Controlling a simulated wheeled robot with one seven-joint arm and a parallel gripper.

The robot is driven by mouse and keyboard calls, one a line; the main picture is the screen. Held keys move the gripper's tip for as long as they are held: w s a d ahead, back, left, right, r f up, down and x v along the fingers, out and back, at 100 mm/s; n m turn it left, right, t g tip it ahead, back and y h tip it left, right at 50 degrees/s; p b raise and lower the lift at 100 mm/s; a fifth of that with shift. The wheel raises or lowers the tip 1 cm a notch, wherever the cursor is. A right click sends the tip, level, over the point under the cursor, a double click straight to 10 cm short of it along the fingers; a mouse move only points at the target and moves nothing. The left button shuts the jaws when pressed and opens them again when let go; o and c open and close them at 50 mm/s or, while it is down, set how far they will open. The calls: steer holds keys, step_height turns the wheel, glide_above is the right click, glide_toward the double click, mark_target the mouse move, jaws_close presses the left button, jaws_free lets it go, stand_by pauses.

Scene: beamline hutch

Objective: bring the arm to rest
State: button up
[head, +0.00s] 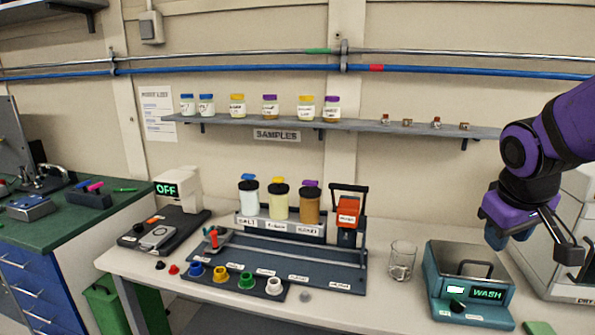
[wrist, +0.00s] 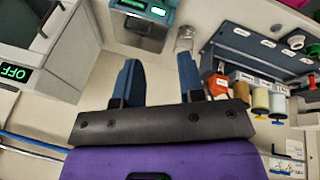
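My gripper (head: 535,248) hangs at the right of the head view, at the end of my purple and black arm. It is in the air near the teal wash unit (head: 468,285), above and to its right. In the wrist view my gripper (wrist: 157,75) shows two blue fingers standing apart with nothing between them. The wash unit (wrist: 143,22) shows beyond the fingertips there, with its lit green display.
A glass beaker (head: 401,262) stands left of the wash unit. The rack (head: 280,224) holds three capped jars, with an orange-red item beside them. A shelf (head: 350,124) of sample jars hangs on the wall. A pale cabinet (head: 560,262) stands close behind my gripper.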

steer(key=s+a+r+t+y, duration=0.1)
steer(key=s+a+r, duration=0.1)
steer(key=s, duration=0.3)
steer(key=s+a+r+m+y, duration=0.1)
steer(key=s+a+r, duration=0.2)
steer(key=s+r, duration=0.2)
steer(key=shift+s+a+m+t+y, duration=0.3)
steer(key=shift+s+t+y, duration=0.1)
steer(key=shift+s, duration=0.3)
